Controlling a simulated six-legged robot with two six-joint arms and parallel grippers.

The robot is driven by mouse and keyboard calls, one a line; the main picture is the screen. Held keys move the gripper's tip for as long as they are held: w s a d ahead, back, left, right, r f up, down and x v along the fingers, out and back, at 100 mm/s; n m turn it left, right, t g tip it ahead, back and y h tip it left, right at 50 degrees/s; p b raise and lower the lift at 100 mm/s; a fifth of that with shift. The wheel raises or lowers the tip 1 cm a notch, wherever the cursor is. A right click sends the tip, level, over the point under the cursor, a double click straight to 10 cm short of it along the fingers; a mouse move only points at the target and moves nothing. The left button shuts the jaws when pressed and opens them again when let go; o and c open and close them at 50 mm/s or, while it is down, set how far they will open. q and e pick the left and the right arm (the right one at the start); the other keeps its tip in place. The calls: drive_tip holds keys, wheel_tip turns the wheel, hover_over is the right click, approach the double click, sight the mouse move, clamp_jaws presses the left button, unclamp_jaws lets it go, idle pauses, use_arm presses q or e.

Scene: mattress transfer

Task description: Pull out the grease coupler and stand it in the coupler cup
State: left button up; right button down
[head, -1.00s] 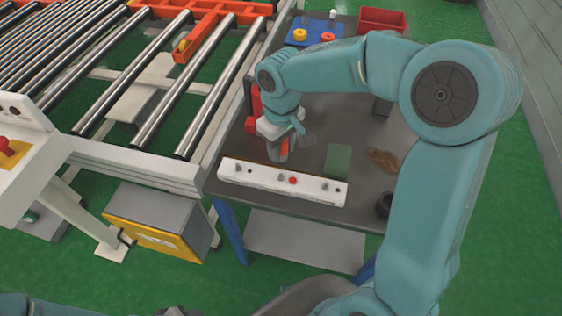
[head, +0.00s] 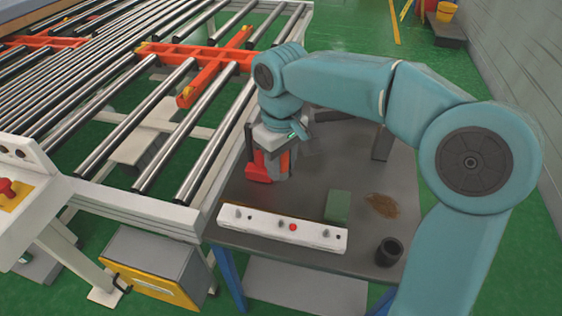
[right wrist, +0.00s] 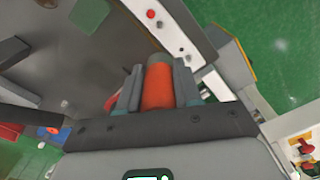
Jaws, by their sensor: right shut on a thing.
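My right gripper (head: 277,158) is over the left part of the dark table, behind the white strip. In the right wrist view it is shut on an orange cylinder (right wrist: 158,88); its orange side also shows below the wrist in the head view (head: 292,158). A black cup (head: 389,252), likely the coupler cup, stands upright at the table's front right, apart from the gripper. My left gripper is not in view.
A white strip (head: 272,229) with several knobs and a red button lies along the table's front edge. A red object (head: 258,168) stands left of the gripper. Rollers (head: 150,118) border the table.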

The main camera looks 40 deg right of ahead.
drive_tip(key=shift+r+p, duration=3.35)
drive_tip(key=shift+r, duration=0.35)
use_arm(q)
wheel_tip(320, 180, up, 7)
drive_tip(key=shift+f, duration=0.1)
use_arm(e)
drive_tip(key=shift+w, duration=0.1)
